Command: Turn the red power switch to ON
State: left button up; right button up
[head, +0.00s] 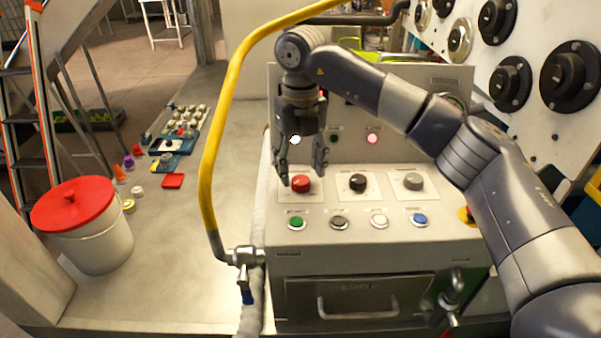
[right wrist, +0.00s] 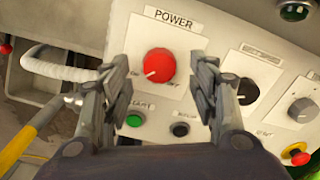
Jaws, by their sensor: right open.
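The red power switch (head: 300,184) is a round knob on the upper left of the sloped control panel (head: 440,234). In the right wrist view the red knob (right wrist: 159,66) sits under a POWER label (right wrist: 170,17), with a white pointer mark at its lower left. My right gripper (head: 301,177) is open above the knob and points down at it. In the right wrist view its two fingers (right wrist: 163,95) stand on either side of the knob, with gaps showing on both sides. No contact shows. My left gripper is not in view.
A black knob (head: 358,183) and a grey knob (head: 413,181) are to the right. Green (head: 297,222), black, white and blue (head: 420,219) buttons line the front. A yellow hose (head: 222,130) rises at left. A red-lidded bucket (head: 82,230) stands further left.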

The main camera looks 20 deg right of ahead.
aim_at(300, 179)
notch_tip(300, 179, up, 10)
jog(key=shift+f, duration=0.15)
dwell(0.4)
